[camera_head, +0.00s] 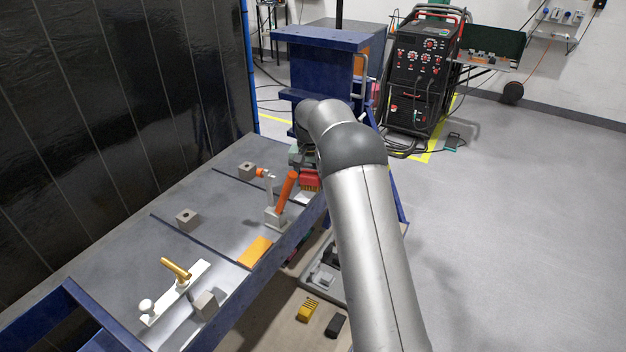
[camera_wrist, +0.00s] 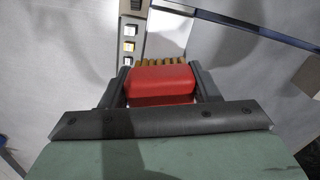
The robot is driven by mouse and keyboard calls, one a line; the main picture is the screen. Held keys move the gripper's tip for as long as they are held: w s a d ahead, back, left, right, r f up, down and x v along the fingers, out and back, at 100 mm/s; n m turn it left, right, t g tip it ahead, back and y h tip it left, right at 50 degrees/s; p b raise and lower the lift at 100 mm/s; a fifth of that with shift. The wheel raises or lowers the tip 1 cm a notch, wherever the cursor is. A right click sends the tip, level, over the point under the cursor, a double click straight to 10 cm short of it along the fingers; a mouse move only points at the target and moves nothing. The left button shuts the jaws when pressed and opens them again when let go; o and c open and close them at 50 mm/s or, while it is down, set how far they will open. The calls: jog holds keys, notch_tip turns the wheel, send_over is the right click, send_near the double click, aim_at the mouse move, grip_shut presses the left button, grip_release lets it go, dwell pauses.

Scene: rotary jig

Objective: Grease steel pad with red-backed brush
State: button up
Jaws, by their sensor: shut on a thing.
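My gripper (camera_wrist: 162,78) is shut on the red-backed brush (camera_wrist: 160,88) in the wrist view, one finger on each side of the red back. Its tan bristles show beyond the back, pointing away from my gripper. In the head view the red brush (camera_head: 309,183) shows beside the far right edge of the bench, and my arm hides most of my gripper. A narrow strip with several small square pads (camera_wrist: 129,30) lies beyond the bristles in the wrist view. I cannot tell for sure which pad is steel. The bristles' contact with anything is unclear.
The bench (camera_head: 120,235) carries an orange-handled clamp (camera_head: 286,188), grey blocks (camera_head: 187,219), an orange block (camera_head: 255,252) and a white bar with a brass-coloured handle (camera_head: 176,268). A yellow brush (camera_head: 307,310) and a black block (camera_head: 335,325) lie lower down. A dark panel stands left.

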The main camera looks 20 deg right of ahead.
jog(key=shift+s+a+f+b, duration=0.2)
jog(key=shift+s+a+b, duration=1.5)
jog(key=shift+s+a, duration=0.65)
jog(key=shift+r, duration=0.1)
jog(key=shift+r+p, duration=2.15)
jog(key=shift+r, duration=0.8)
notch_tip(320, 180, up, 3)
jog(key=shift+p, duration=0.75)
jog(key=shift+f, duration=0.15)
jog(key=shift+f+b, duration=2.2)
jog(key=shift+f, duration=1.3)
jog(key=shift+f, duration=0.3)
